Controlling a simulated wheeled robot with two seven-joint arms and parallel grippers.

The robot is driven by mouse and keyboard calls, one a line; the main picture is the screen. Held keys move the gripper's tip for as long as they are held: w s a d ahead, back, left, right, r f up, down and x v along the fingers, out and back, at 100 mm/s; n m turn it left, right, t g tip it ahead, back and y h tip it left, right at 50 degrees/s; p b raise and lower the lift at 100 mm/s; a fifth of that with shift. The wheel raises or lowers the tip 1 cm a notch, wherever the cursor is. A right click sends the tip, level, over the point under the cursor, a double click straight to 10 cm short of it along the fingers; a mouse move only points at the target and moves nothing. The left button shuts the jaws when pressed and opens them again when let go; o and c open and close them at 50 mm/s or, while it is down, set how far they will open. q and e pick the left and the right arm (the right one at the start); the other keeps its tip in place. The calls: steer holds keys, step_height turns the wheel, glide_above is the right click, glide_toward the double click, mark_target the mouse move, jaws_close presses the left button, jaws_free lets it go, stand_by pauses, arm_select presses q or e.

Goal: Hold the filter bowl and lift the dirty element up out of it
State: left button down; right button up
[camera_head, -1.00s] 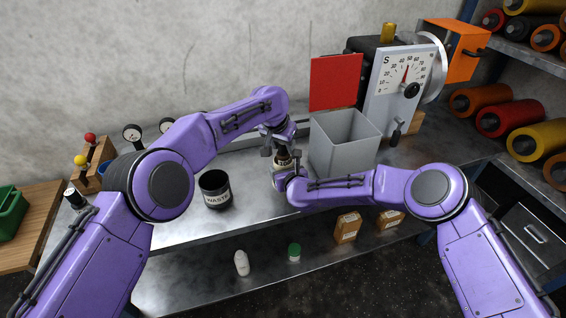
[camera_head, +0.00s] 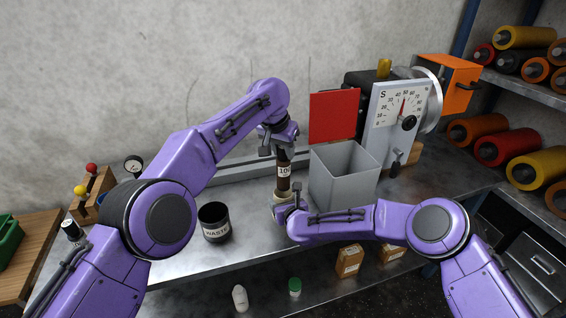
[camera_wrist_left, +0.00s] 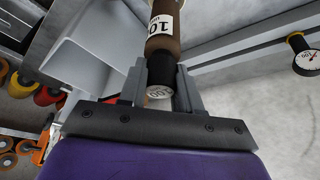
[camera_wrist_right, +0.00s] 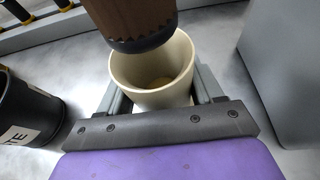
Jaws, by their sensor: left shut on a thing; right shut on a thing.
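The dirty element (camera_head: 284,176) is a brown cylinder with a black cap and a white label reading 100. My left gripper (camera_head: 280,147) is shut on its black top; the left wrist view shows the cap (camera_wrist_left: 160,75) between the fingers. The filter bowl (camera_head: 281,198) is a cream cup standing on the bench. My right gripper (camera_wrist_right: 158,95) is shut on the bowl, with a finger on either side. In the right wrist view the element's dark lower end (camera_wrist_right: 140,38) hangs just above the bowl's rim, and the bowl's inside shows a yellowish-brown bottom.
A black waste bin (camera_head: 214,222) stands left of the bowl. Small boxes and bottles sit on the lower shelf.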

steer(key=o, duration=1.6)
